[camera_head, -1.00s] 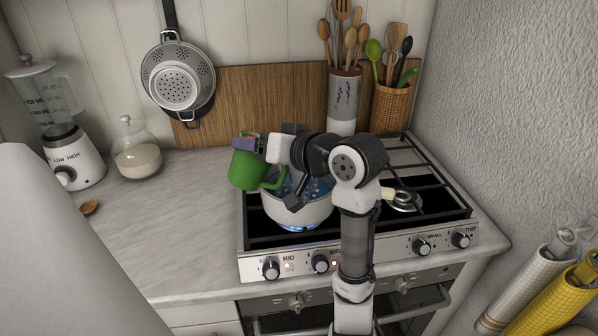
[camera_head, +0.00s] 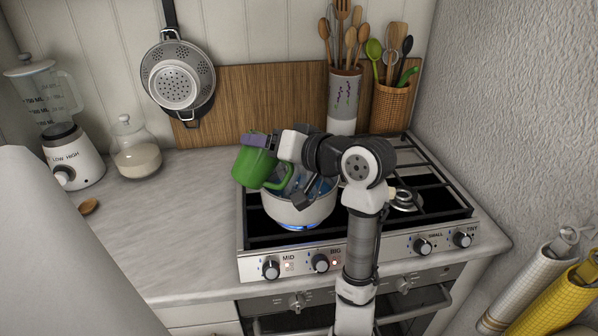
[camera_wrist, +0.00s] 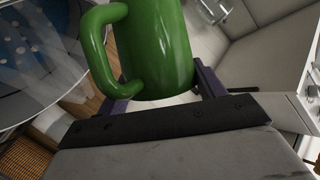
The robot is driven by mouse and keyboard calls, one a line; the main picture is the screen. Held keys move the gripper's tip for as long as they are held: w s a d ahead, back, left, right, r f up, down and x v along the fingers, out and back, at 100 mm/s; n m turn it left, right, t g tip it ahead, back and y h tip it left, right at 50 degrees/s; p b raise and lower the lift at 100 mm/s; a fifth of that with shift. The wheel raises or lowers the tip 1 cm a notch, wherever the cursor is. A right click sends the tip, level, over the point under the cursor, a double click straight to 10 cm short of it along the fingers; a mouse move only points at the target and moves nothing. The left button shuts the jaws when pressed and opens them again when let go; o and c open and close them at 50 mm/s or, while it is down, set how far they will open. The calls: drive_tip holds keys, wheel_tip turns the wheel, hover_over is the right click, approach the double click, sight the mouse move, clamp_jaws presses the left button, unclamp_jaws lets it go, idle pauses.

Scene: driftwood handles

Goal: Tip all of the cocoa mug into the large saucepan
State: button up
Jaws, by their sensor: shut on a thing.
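The cocoa mug is green with a loop handle (camera_head: 257,167) and hangs tilted at the saucepan's left rim in the head view. My gripper (camera_head: 262,141) is shut on it. In the wrist view the mug (camera_wrist: 155,45) sits between the two dark purple fingers of my gripper (camera_wrist: 165,90). The mug's mouth and contents are hidden. The large saucepan (camera_head: 299,213) is white and stands on the lit front burner, with blue flame under it. Its inside looks blue with pale spots, partly hidden by my arm. A clear rim or lid shows at left in the wrist view.
The stove (camera_head: 430,205) has black grates and front knobs. A crock of wooden spoons (camera_head: 344,98) and a wicker utensil basket (camera_head: 389,105) stand behind it. The counter (camera_head: 165,220) to the left is mostly clear, with a glass jar (camera_head: 136,160) and blender (camera_head: 70,155) at the back.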

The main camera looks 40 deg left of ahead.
drive_tip(key=shift+w+d+r+m+g+y, duration=0.15)
drive_tip(key=shift+w+m+g, duration=0.1)
drive_tip(key=shift+m, duration=0.15)
drive_tip(key=shift+w+r+m+g+y, duration=0.15)
drive_tip(key=shift+w+m+g, duration=0.1)
drive_tip(key=shift+m, duration=0.15)
idle(0.7)
drive_tip(key=shift+w+d+f+m+y+b, duration=0.1)
drive_tip(key=shift+f+m+y+b, duration=0.2)
drive_tip(key=shift+f+b, duration=0.35)
drive_tip(key=shift+w+f+m+y+b, duration=0.1)
drive_tip(key=shift+f+m+b, duration=0.3)
drive_tip(key=shift+f, duration=0.4)
drive_tip(key=shift+w+d+r+m+g+y, duration=0.1)
drive_tip(key=shift+w+r+m+g+y, duration=0.2)
drive_tip(key=shift+m, duration=0.4)
drive_tip(key=shift+w+r+m+y, duration=0.1)
drive_tip(key=shift+m+y, duration=0.3)
drive_tip(key=shift+m, duration=0.3)
idle(1.2)
drive_tip(key=shift+w+d+r+m, duration=0.1)
drive_tip(key=shift+w+d+m, duration=0.1)
drive_tip(key=shift+w+m, duration=0.25)
drive_tip(key=shift+w+d+r+m, duration=0.1)
drive_tip(key=shift+w+d+m, duration=0.05)
drive_tip(key=shift+w+m, duration=0.3)
idle(0.6)
